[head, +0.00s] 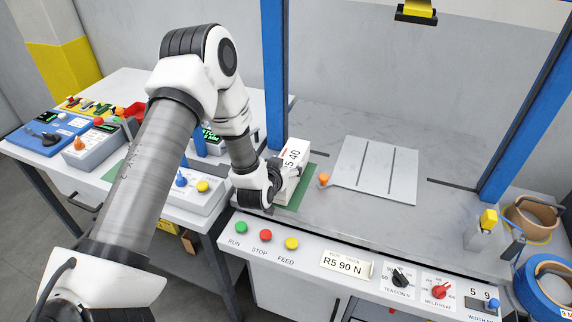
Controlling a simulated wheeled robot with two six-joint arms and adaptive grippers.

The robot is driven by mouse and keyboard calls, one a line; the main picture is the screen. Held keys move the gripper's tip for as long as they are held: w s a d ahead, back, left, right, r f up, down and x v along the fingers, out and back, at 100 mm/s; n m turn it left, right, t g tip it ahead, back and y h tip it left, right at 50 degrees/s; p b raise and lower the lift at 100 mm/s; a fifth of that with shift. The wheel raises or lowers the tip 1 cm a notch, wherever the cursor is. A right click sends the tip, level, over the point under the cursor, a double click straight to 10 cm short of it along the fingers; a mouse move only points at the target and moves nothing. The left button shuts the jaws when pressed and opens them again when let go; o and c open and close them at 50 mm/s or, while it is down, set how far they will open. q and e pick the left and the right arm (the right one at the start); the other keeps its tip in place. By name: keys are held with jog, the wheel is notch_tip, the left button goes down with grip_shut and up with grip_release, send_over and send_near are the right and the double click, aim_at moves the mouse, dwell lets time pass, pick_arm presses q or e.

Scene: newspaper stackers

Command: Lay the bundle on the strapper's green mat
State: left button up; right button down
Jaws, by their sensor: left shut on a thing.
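The bundle (293,156) is a pale block with dark print that reads about "40". It is at the left end of the strapper's grey top, beside the blue left post. The green mat (296,199) shows as strips around the bundle's lower end; the bundle and my arm hide the rest. My left gripper (283,176) is shut on the bundle, on its near left side. I cannot tell whether the bundle touches the mat or is held just above it. My right gripper is out of view.
A grey slotted plate (375,170) and an orange-knobbed lever (323,180) lie right of the mat. Blue posts (526,115) frame the strapper. The front panel has buttons (266,236) and dials (400,278). Tape rolls (546,287) are at right. A table with control boxes (95,146) is at left.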

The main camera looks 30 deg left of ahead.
pick_arm(q)
jog(key=shift+f+b, duration=0.4)
jog(key=shift+f, duration=0.05)
jog(key=o, duration=1.8)
jog(key=shift+o, duration=0.5)
jog(key=shift+s+f, duration=0.1)
jog(key=v, duration=1.2)
jog(key=shift+d, duration=0.1)
